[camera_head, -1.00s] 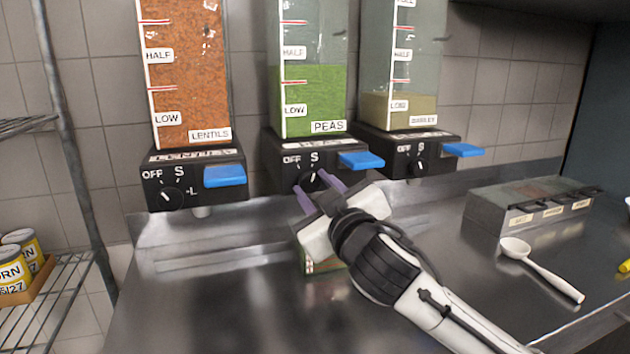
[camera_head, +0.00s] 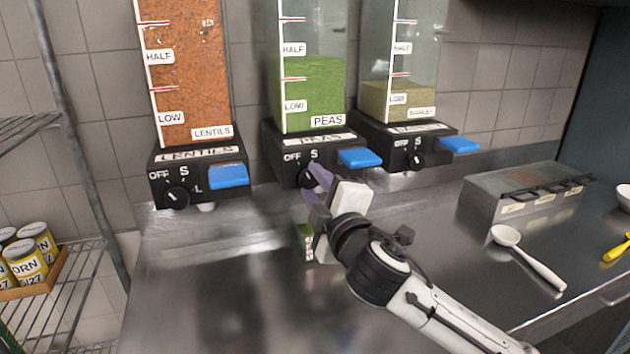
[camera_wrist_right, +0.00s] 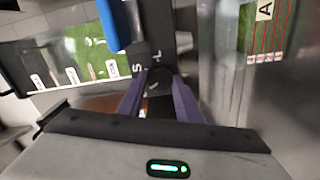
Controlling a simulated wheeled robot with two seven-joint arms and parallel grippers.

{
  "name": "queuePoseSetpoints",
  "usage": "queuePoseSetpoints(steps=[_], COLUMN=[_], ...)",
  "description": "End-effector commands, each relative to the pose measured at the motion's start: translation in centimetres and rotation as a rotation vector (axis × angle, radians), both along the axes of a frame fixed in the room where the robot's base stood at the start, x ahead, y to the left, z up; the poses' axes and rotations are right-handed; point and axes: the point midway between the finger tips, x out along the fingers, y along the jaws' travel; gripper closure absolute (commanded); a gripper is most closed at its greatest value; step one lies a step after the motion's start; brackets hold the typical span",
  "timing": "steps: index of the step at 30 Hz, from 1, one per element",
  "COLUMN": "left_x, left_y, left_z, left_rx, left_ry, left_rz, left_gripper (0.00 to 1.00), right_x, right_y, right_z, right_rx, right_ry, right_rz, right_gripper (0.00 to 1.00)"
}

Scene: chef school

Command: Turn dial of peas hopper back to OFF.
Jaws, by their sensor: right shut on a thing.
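The peas hopper (camera_head: 308,95) stands in the middle of the row, its clear bin filled with green peas to just under the HALF mark. Its black base carries a dial (camera_wrist_right: 160,76) with OFF and S printed above it, and a blue lever (camera_head: 360,158) to the right. My right gripper (camera_head: 312,180) is at this dial, its purple fingers closed on the knob from both sides. The fingers hide most of the dial in the head view, so I cannot tell exactly where its pointer stands. My left gripper is not in view.
The lentils hopper (camera_head: 186,80) stands left and the barley hopper (camera_head: 400,100) right, each with its own dial. A partly hidden small container (camera_head: 305,240) stands below the peas hopper. A white spoon (camera_head: 527,258) and a grey condiment box (camera_head: 520,195) lie right on the steel counter.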

Motion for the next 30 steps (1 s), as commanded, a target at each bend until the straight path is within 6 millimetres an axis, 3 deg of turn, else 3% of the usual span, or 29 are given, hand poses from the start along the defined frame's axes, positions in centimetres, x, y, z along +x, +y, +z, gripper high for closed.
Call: queuePoseSetpoints(steps=[19, 20, 23, 30], left_x=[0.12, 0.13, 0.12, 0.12], left_y=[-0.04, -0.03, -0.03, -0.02], left_z=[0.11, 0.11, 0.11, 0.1], left_rx=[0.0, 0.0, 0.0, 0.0], left_ry=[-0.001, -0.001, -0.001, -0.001], left_rz=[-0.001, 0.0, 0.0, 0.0], left_gripper=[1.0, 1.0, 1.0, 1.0], right_x=[0.0, -0.01, 0.0, 0.0], right_y=[0.01, 0.01, 0.01, 0.0], right_z=[-0.07, -0.07, -0.06, -0.03], right_rx=[-0.057, -0.057, -0.056, -0.054], right_ry=[-0.018, -0.018, -0.018, -0.018], right_rz=[0.0, 0.0, 0.0, 0.0], right_gripper=[0.91, 0.67, 0.5, 0.5])
